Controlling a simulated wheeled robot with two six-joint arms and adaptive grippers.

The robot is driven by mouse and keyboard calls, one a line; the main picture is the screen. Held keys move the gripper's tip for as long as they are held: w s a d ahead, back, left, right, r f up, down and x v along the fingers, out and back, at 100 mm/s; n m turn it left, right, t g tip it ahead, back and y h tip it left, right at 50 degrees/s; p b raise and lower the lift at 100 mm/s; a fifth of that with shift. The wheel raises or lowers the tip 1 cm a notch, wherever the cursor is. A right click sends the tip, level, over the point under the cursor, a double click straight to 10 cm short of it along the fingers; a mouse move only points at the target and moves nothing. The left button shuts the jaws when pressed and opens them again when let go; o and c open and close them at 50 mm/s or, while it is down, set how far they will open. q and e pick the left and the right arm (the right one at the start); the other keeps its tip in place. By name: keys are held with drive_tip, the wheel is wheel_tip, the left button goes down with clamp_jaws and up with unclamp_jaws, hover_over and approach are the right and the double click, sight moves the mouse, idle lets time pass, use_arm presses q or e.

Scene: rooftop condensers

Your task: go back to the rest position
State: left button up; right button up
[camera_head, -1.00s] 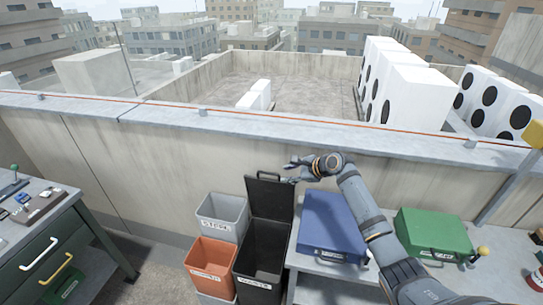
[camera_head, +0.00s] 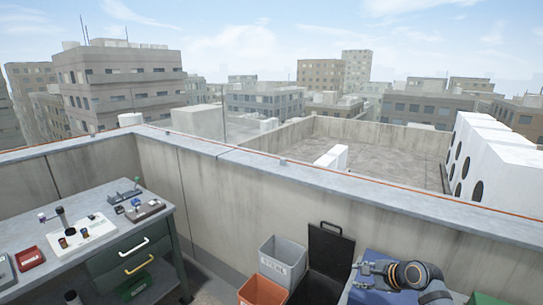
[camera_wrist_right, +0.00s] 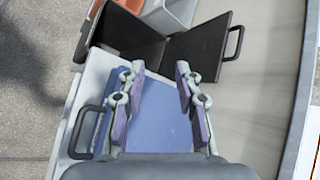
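My right gripper (camera_head: 368,275) is at the lower right of the head view, in front of the blue case (camera_head: 392,258). In the right wrist view my right gripper (camera_wrist_right: 157,95) has its two fingers well apart, with nothing between them. The blue case (camera_wrist_right: 158,130) lies below it on a pale bench. A black bin (camera_wrist_right: 138,38) with its lid raised (camera_wrist_right: 203,48) stands beyond the fingertips. My left gripper is not in either view.
A grey bin (camera_head: 284,262) and an orange bin (camera_head: 263,291) stand beside the black bin. A workbench (camera_head: 100,255) with tools and drawers is at the left. A concrete parapet (camera_head: 250,200) runs behind everything. A green case (camera_head: 485,299) shows at the bottom right edge.

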drive_tip(key=s+a+f+n+g+h, duration=0.1)
drive_tip(key=s+a+f+n, duration=0.25)
drive_tip(key=s+n, duration=0.4)
drive_tip(key=s+a+f+n+g+h, duration=0.15)
drive_tip(key=s+f+n, duration=0.3)
drive_tip(key=s, duration=0.55)
drive_tip(key=s+d+r+n+g+h, duration=0.1)
drive_tip(key=s+r+n+g+h, duration=0.15)
drive_tip(key=s+n, duration=0.8)
drive_tip(key=s+d+f+m, duration=0.1)
drive_tip(key=s+f+m, duration=0.15)
drive_tip(key=f, duration=1.15)
drive_tip(key=s+d+f+m, duration=0.15)
drive_tip(key=s+f, duration=0.25)
drive_tip(key=f, duration=0.9)
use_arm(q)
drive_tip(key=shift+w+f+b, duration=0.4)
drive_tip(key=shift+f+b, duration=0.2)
use_arm(e)
drive_tip(key=s+d+f+g, duration=0.1)
drive_tip(key=s+f+g, duration=0.1)
drive_tip(key=s+f, duration=1.5)
drive_tip(key=shift+s+d+f+n, duration=0.25)
drive_tip(key=shift+s+f+n, duration=0.1)
drive_tip(key=shift+s, duration=0.45)
